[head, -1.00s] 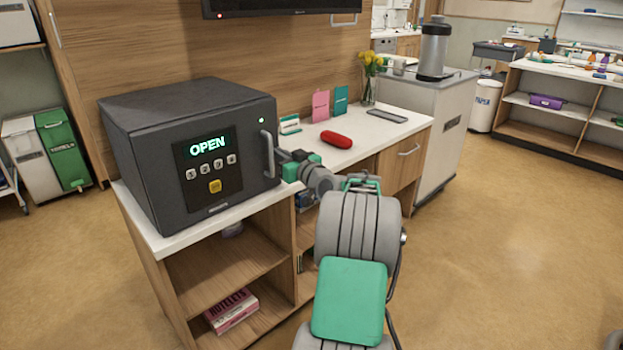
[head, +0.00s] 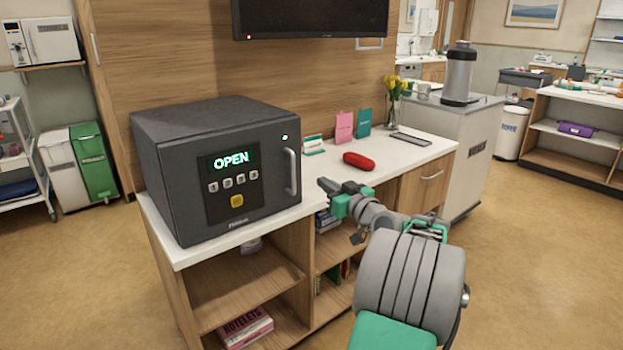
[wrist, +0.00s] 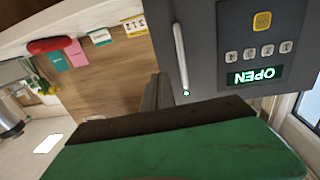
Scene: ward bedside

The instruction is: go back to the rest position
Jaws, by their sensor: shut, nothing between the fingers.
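My gripper (head: 324,184) is shut and empty in the head view. It hangs just off the counter's front edge, to the right of the dark grey safe (head: 215,165) and apart from its handle (head: 292,171). The safe's display reads OPEN in green, and its door looks closed against the body. In the wrist view the safe's front (wrist: 225,45) and handle (wrist: 181,55) appear upside down beyond my green gripper body. The gripper's fingertips are hard to make out there.
The white counter (head: 330,175) holds a red case (head: 358,161), a pink card (head: 344,128), a teal card (head: 364,122) and yellow flowers (head: 393,84). Open shelves below hold a pink box (head: 245,328). A grey cabinet (head: 482,150) stands at right. Floor is clear at right.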

